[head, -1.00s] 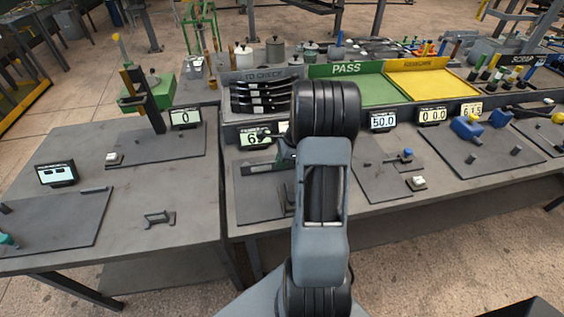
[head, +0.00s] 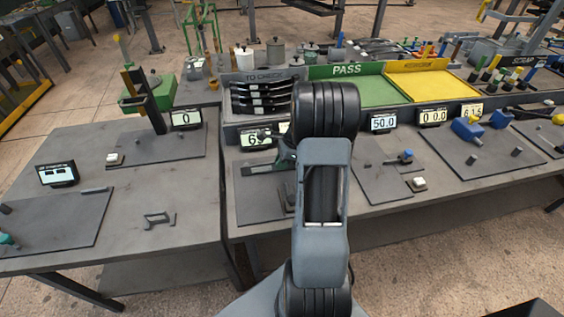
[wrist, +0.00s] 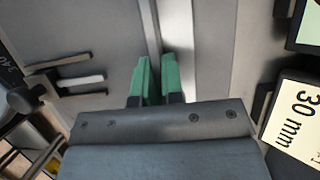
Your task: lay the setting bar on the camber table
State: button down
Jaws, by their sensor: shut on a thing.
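In the wrist view my gripper's green fingers (wrist: 156,82) are close together on a pale, narrow metal bar (wrist: 149,22), which looks like the setting bar. It runs up from between them; its far end is out of view. I cannot tell which station is the camber table, or whether the bar touches anything.
A pronged dark fixture (wrist: 70,82) and a "30 mm" card (wrist: 297,115) flank my gripper. Behind stand displays (head: 383,122), a rack of dark springs (head: 262,97), a green PASS tray (head: 355,92) and a yellow tray (head: 432,85). The left bench (head: 190,195) has free room.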

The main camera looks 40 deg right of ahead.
jog(key=c, duration=1.2)
grip_release()
jog(key=shift+o, duration=0.3)
jog(key=shift+f, duration=0.15)
jog(key=o, duration=0.5)
jog(key=shift+c, duration=0.2)
jog(key=shift+r+p, duration=3.45)
jog(key=shift+r, duration=0.65)
